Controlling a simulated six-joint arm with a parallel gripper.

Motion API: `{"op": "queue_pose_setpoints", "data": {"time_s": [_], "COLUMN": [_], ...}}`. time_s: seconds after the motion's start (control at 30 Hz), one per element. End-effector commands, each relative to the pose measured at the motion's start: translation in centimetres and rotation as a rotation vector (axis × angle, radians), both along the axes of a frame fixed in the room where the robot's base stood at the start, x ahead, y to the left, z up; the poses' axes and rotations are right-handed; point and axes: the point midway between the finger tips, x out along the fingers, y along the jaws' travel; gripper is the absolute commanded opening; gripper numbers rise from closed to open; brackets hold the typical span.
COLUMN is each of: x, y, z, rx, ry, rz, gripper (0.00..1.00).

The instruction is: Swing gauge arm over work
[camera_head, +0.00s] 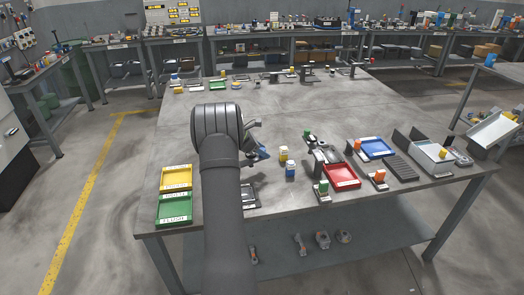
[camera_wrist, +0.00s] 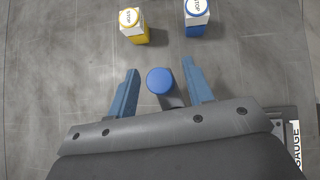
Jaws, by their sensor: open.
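My gripper (camera_wrist: 160,72) is open, its two blue fingers on either side of a round blue knob (camera_wrist: 162,80) on a dark grey stem. I cannot tell whether either finger touches the knob. The plate edge lettered GAUGE (camera_wrist: 296,145) shows at the right of the wrist view, mostly hidden by my gripper body. In the head view my gripper (camera_head: 262,152) is low over the table, and a dark gauge plate (camera_head: 250,195) lies partly hidden behind my arm. The gauge arm itself and any work under it cannot be made out.
A yellow-and-white STOP block (camera_wrist: 133,27) and a blue-and-white STOP block (camera_wrist: 196,20) stand just beyond the fingers. A red tray (camera_head: 341,176) and green-knobbed fixture (camera_head: 321,190) are to the right. Yellow (camera_head: 175,178) and green (camera_head: 174,209) trays are at left.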

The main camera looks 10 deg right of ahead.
Motion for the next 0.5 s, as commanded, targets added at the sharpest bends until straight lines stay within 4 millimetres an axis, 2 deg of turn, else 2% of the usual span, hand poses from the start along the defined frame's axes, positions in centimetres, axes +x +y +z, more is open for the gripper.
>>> {"op": "queue_pose_setpoints", "data": {"time_s": [0.3, 0.37, 0.5], "x": [0.05, 0.05, 0.04], "y": [-0.22, -0.21, -0.19], "z": [-0.21, -0.2, -0.2], "rx": [0.0, 0.0, 0.0], "ry": [-0.001, -0.001, -0.001], "rz": [0.001, 0.001, 0.001], "gripper": [0.47, 0.37, 0.1]}}
